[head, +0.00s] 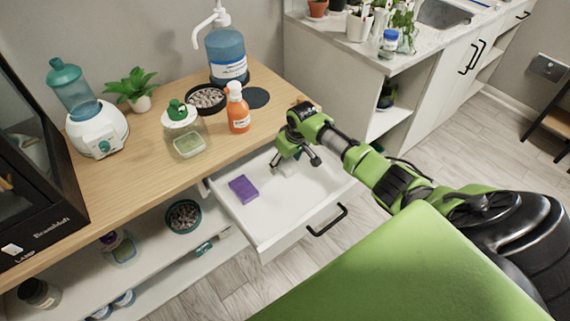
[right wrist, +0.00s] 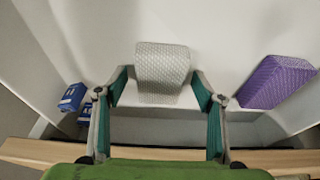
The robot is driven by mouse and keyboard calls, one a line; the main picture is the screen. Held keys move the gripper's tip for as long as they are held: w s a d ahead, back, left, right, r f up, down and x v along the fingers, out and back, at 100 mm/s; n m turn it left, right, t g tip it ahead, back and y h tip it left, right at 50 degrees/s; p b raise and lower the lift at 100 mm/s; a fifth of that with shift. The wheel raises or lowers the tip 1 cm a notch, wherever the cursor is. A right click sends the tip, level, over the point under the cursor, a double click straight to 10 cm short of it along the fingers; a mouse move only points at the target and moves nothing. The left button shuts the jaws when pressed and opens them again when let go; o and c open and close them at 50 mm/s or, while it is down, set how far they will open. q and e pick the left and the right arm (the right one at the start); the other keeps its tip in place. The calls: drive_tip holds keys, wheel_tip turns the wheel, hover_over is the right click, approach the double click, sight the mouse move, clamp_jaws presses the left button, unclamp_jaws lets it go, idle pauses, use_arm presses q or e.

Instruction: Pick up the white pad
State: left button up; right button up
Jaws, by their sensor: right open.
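The white pad (right wrist: 162,66) has a fine woven texture and lies in the open drawer (head: 258,222). In the head view the white pad (head: 287,169) is mostly hidden by my right gripper (head: 296,162). My right gripper reaches down into the drawer from the right. In the right wrist view its two fingers (right wrist: 161,88) are apart, one on either side of the pad's near part. I cannot tell whether they touch it. My left gripper is not in view.
A purple pad (head: 243,188) lies in the same drawer, right of the white one in the wrist view. Small blue boxes (right wrist: 72,97) lie left there. The drawer walls are close around. An orange bottle (head: 238,110) and a jar (head: 183,130) stand on the wooden top nearby.

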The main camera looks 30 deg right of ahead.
sight(286, 162)
drive_tip(key=c, duration=1)
drive_tip(key=shift+r, duration=0.1)
drive_tip(key=shift+r, duration=0.4)
wheel_tip(286, 162, up, 3)
drive_tip(key=shift+f, duration=0.1)
drive_tip(key=s+r, duration=0.1)
drive_tip(key=s+a+r, duration=0.1)
drive_tip(key=r, duration=0.1)
drive_tip(key=s+r, duration=0.1)
drive_tip(key=shift+s+a+r+p, duration=0.3)
drive_tip(key=shift+a+r+p, duration=0.05)
drive_tip(key=shift+a+p, duration=0.05)
drive_tip(key=s+a+r, duration=0.1)
drive_tip(key=s, duration=0.2)
drive_tip(key=s+a+r, duration=0.2)
drive_tip(key=s, duration=0.1)
drive_tip(key=s+a+r, duration=0.1)
drive_tip(key=s+r, duration=0.1)
drive_tip(key=s, duration=0.1)
drive_tip(key=shift+a, duration=0.35)
